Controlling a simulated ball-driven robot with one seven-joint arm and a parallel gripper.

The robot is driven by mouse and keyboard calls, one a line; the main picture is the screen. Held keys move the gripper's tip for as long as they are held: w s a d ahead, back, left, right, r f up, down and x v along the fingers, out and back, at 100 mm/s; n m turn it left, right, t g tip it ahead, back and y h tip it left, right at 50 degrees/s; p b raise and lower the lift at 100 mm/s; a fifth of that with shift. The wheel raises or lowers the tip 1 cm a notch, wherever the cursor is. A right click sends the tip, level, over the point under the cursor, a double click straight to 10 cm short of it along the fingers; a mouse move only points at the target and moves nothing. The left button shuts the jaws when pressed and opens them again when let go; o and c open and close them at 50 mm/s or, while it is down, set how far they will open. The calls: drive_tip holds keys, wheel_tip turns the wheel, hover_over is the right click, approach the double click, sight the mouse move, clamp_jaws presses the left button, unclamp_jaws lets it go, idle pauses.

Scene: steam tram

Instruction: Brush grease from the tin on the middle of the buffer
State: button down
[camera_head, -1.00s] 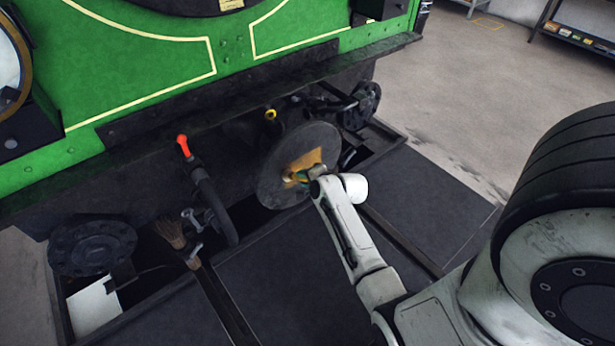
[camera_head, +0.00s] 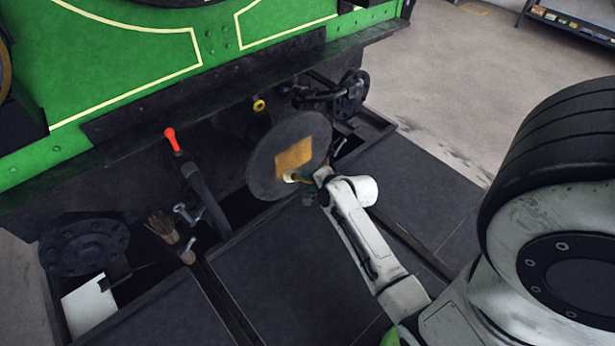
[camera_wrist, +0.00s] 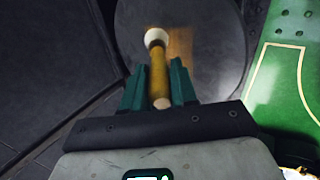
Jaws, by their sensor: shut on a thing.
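The buffer (camera_head: 262,172) is a round dark grey disc at the front of the green tram. A brownish-yellow grease patch (camera_head: 294,157) covers part of its middle. My gripper (camera_head: 308,180) is at the lower right of the disc. In the wrist view my gripper (camera_wrist: 158,88) is shut on a brush with a wooden handle (camera_wrist: 158,68) and a pale tip (camera_wrist: 156,36). The brush tip lies over the disc near the grease patch (camera_wrist: 181,45); I cannot tell whether it touches. I cannot make out the grease tin in these frames.
A hose with a red end (camera_head: 172,139) hangs left of the buffer. Another bristled brush (camera_head: 162,226) and a white sheet (camera_head: 89,306) lie further left. Dark floor panels (camera_head: 290,270) below are clear. A shelf (camera_head: 575,22) stands at the back right.

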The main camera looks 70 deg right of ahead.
drive_tip(key=shift+s+a, duration=0.4)
drive_tip(key=shift+s, duration=0.25)
drive_tip(key=shift+s+a, duration=0.4)
drive_tip(key=shift+s, duration=0.2)
drive_tip(key=shift+f, duration=0.15)
